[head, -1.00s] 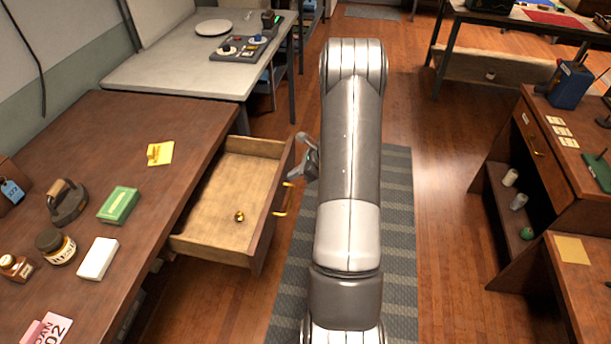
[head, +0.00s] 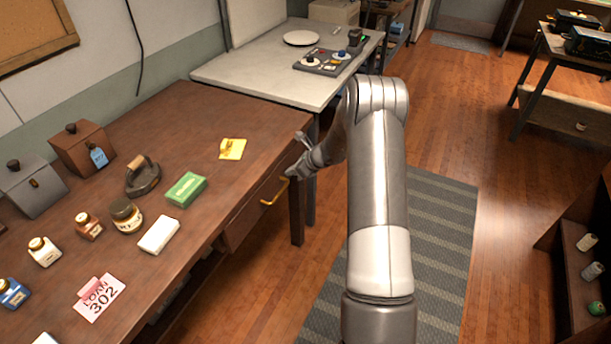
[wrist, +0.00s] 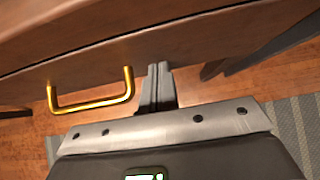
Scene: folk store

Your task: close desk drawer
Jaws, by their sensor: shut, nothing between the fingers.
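The wooden desk (head: 225,120) stands at the left in the head view. Its drawer (head: 247,207) is in, with its front about flush with the desk's side. The drawer's brass handle (head: 273,194) is on that front, and it shows at the left in the wrist view (wrist: 95,104). My gripper (head: 292,172) is beside the drawer front, near its far end. In the wrist view my fingers (wrist: 158,68) are together and empty, to the right of the handle, with their tips at or very near the drawer front. I cannot tell whether they touch it.
On the desk are a green box (head: 186,189), a white box (head: 159,235), an iron (head: 142,178), several jars and a yellow note (head: 232,149). A light table (head: 270,78) stands beyond. A striped grey mat (head: 430,240) covers clear floor at the right.

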